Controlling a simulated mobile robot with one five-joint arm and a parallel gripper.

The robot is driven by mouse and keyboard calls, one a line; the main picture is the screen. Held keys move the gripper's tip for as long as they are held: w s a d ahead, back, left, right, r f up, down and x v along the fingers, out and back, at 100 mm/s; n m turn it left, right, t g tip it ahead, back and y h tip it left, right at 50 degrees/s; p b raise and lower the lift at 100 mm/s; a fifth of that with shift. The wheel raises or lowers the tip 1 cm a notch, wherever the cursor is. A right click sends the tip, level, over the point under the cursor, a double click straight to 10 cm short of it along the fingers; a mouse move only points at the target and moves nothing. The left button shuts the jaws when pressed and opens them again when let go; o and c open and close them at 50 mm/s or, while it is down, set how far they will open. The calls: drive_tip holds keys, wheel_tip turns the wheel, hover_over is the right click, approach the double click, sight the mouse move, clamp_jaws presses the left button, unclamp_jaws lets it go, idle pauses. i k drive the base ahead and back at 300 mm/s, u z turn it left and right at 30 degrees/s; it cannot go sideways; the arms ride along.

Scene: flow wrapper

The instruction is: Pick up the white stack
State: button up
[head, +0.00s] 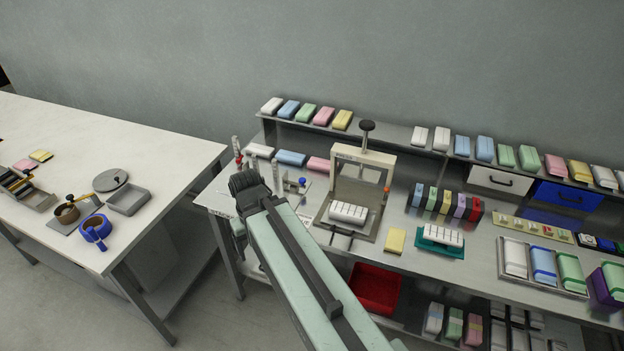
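Several white stacks show, and I cannot tell which one the task means. One white ribbed stack (348,212) lies in the bed of a beige-framed press (364,157). A similar white stack (444,234) lies on a teal holder (428,245) to its right. Plain white stacks (419,136) also stand on the raised shelf (390,141). My arm reaches in from the bottom, and its end is over the left end of the steel bench, left of the press. My gripper's fingers cannot be made out there, so its opening and contents are hidden.
The steel bench (490,277) also holds a yellow stack (396,240), a row of coloured stacks (446,202) and a tray of stacks (506,283). A red bin (375,288) sits below. A white table (150,150) stands at left, across a floor gap.

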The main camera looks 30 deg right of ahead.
sight(342, 212)
drive_tip(key=u, duration=0.05)
drive_tip(key=k, duration=0.55)
drive_tip(key=u, duration=0.55)
drive_tip(key=i, duration=1.4)
